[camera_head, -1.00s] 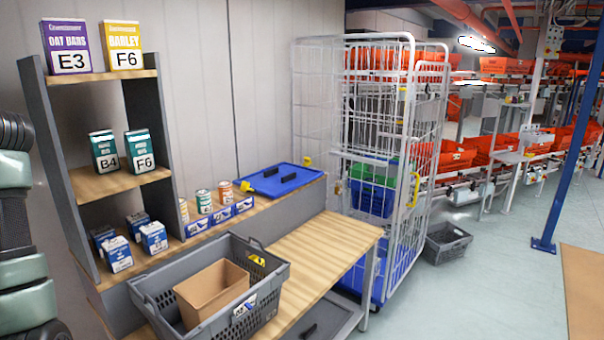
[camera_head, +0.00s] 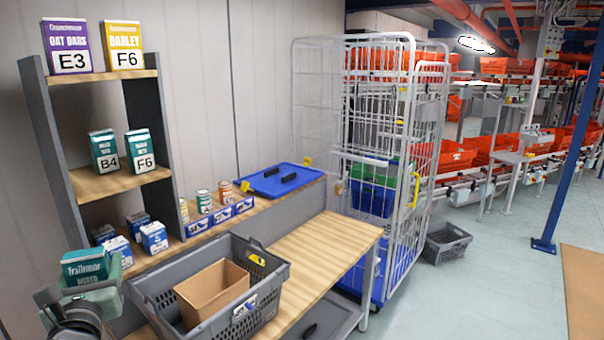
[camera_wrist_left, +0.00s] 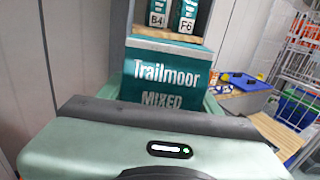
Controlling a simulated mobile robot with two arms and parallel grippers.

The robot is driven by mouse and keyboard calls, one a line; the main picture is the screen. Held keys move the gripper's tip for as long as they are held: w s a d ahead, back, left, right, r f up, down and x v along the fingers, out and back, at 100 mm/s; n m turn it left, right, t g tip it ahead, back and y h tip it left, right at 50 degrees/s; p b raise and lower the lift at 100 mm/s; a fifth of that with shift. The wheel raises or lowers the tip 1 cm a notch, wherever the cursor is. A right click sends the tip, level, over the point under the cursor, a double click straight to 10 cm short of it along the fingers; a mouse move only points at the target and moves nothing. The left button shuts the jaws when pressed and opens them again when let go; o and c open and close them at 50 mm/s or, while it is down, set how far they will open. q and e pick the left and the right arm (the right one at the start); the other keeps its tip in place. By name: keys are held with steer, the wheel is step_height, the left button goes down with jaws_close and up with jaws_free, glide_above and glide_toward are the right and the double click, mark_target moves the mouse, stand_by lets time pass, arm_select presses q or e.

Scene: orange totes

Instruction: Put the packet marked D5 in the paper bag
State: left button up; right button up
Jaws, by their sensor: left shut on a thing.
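My left gripper (camera_head: 90,278) is shut on a teal packet (camera_head: 84,266) at the lower left of the head view, in front of the shelf and left of the grey crate. The packet also shows in the left wrist view (camera_wrist_left: 160,75), upright, with "Trailmoor MIXED" on it. Its lower part is hidden by the gripper, and no D5 mark shows. The open brown paper bag (camera_head: 212,292) stands inside the grey crate, to the right of the gripper and apart from it. My right gripper is not in view.
The grey crate (camera_head: 262,297) sits on the wooden bench (camera_head: 325,250). The shelf unit (camera_head: 115,183) behind the gripper holds boxed packets, with small blue-and-white boxes (camera_head: 153,237) lowest. A blue lid (camera_head: 275,180) lies further back. The bench right of the crate is clear.

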arm_select(q)
steer(key=s+d+f+m+t+h+b, duration=0.1)
steer(key=s+d+f+m+h, duration=0.4)
steer(key=s+d+f, duration=1.1)
steer(key=s+d+h+b, duration=0.1)
steer(key=s+d+h, duration=0.1)
steer(key=s+d, duration=0.1)
steer(key=shift+d+f+t+h, duration=0.3)
steer(key=shift+d, duration=0.45)
steer(key=shift+s+a, duration=0.1)
